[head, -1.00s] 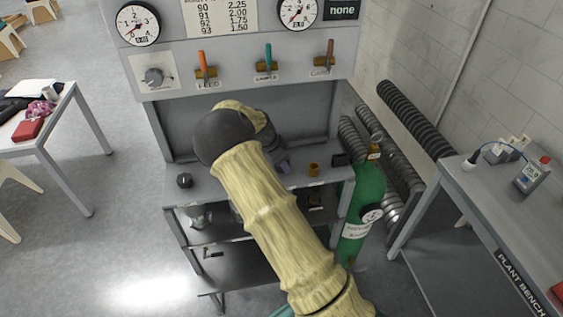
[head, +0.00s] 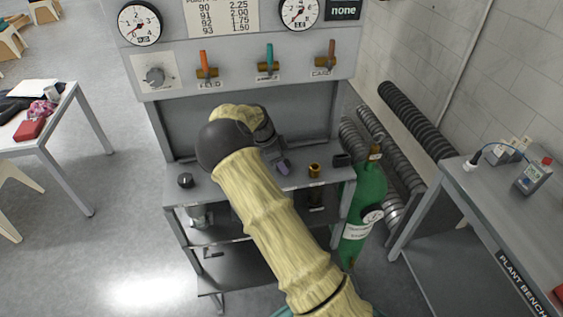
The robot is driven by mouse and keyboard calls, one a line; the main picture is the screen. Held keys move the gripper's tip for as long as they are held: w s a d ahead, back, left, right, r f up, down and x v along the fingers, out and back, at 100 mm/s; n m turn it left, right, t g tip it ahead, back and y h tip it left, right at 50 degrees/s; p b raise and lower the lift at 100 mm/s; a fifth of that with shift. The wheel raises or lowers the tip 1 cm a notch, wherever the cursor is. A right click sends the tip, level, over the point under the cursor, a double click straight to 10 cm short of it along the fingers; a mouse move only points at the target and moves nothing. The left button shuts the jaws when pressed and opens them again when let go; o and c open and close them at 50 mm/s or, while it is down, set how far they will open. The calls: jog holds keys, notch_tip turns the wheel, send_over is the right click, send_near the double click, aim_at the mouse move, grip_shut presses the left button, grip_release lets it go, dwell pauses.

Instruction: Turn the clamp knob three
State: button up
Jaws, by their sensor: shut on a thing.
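My gripper (head: 279,160) is over the worktop of the grey washer stand, partly hidden behind my own arm. Its jaws are shut on a small purple part (head: 283,168), seen only in part; I cannot tell whether this is the clamp knob. A black round knob (head: 185,180) stands on the worktop's left end, apart from my gripper. A brass fitting (head: 314,170) and a dark block (head: 342,160) stand to the right of my gripper. No label reading "clamp" or "three" can be made out.
The back panel (head: 240,85) carries a dial knob (head: 154,77), several gauges and valve levers. A green gas cylinder (head: 367,195) stands to the right. The plant bench (head: 500,215) is further right. Lower shelves (head: 240,272) lie below.

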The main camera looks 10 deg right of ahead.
jog(key=o, duration=1)
jog(key=shift+a+r, duration=0.1)
jog(key=b+v, duration=0.4)
jog(key=v, duration=0.8)
